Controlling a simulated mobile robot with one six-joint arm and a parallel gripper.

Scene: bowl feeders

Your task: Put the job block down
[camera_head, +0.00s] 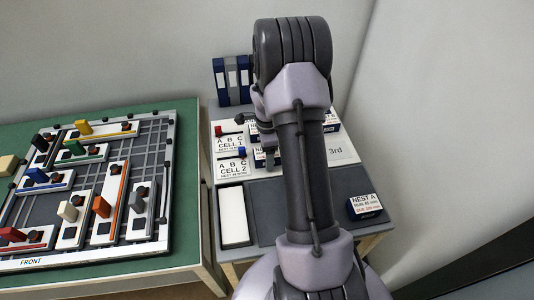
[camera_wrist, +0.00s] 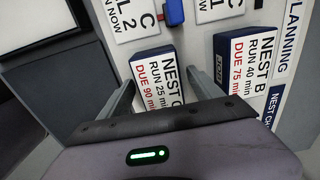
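In the wrist view the job block marked NEST C (camera_wrist: 158,82), white-faced with dark blue sides, sits between the two fingers of my gripper (camera_wrist: 159,76). The fingertips are at its two opposite sides and appear closed on it. The block is at or just above the white planning board (camera_wrist: 205,42), in line with the CELL 2 card (camera_wrist: 130,18); I cannot tell whether it touches the board. In the head view my arm hides the fingers, and only part of a block (camera_head: 261,157) shows beside the CELL 2 card.
The NEST B block (camera_wrist: 245,65) stands close beside my gripper, near the CELL 1 card (camera_wrist: 218,8). The NEST A block (camera_head: 365,207) lies on the dark mat (camera_head: 345,187). A white tray (camera_head: 234,216) is at the mat's left. Binders (camera_head: 232,80) stand behind. A green table (camera_head: 190,258) is at left.

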